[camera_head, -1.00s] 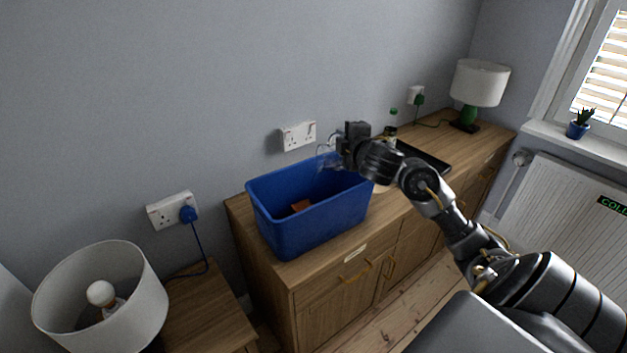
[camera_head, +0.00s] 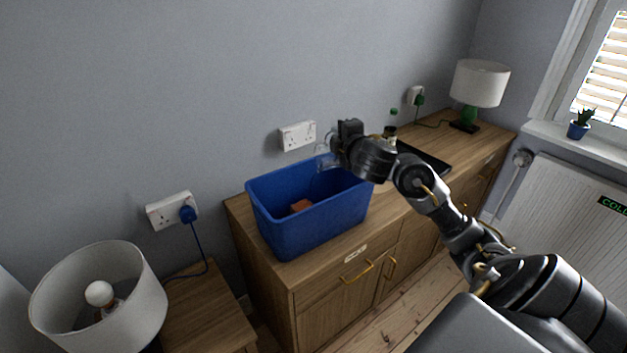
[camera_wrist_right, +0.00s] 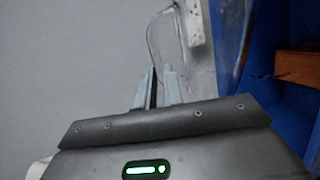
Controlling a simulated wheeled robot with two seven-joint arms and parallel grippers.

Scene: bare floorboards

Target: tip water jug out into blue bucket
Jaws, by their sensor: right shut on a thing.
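The blue bucket (camera_head: 312,226) is a rectangular tub on the wooden sideboard, with an orange-brown block (camera_head: 301,205) inside. My right gripper (camera_head: 336,148) is above the bucket's far right part, near the wall. It is shut on the clear water jug (camera_head: 326,158), which hangs over the bucket's back right rim and looks tilted. In the right wrist view the gripper's fingers (camera_wrist_right: 158,88) meet the jug's handle, and the clear jug (camera_wrist_right: 230,40) has the bucket's blue wall (camera_wrist_right: 275,75) behind it. I cannot tell how much water is in the jug. My left gripper is out of view.
The sideboard (camera_head: 330,265) stands against the grey wall. A dark tray (camera_head: 424,157), a green-capped bottle (camera_head: 391,128) and a green-based lamp (camera_head: 478,85) are to the right. A wall socket (camera_head: 297,136) is behind the bucket. Another lamp (camera_head: 98,295) stands at lower left.

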